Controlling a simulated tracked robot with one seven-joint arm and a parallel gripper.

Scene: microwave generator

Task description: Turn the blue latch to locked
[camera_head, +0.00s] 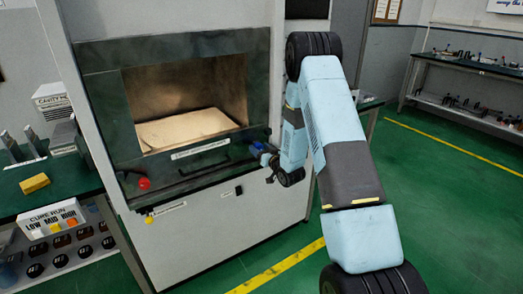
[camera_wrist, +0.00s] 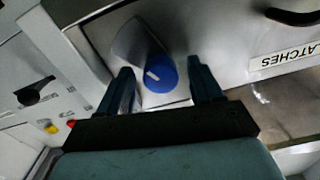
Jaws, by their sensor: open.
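The blue latch (camera_wrist: 162,72) is a round blue knob with a short white mark on its face, mounted on a pale grey block. In the wrist view it lies between the two dark blue fingers of my gripper (camera_wrist: 162,66). The fingers are apart, one on each side, with visible gaps to the knob. In the head view the blue latch (camera_head: 257,147) shows small at the right end of the microwave's front ledge. My gripper (camera_head: 268,162) is right at it there, partly hidden by my arm. I cannot read which position the mark stands for.
The microwave cavity (camera_head: 187,95) is open, with a pale slab (camera_head: 185,129) inside. A red knob (camera_head: 144,183) is at the ledge's left end. A LATCHES label (camera_wrist: 287,58) and a dark handle (camera_wrist: 292,17) lie right of the latch. A black switch (camera_wrist: 40,91) is left.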

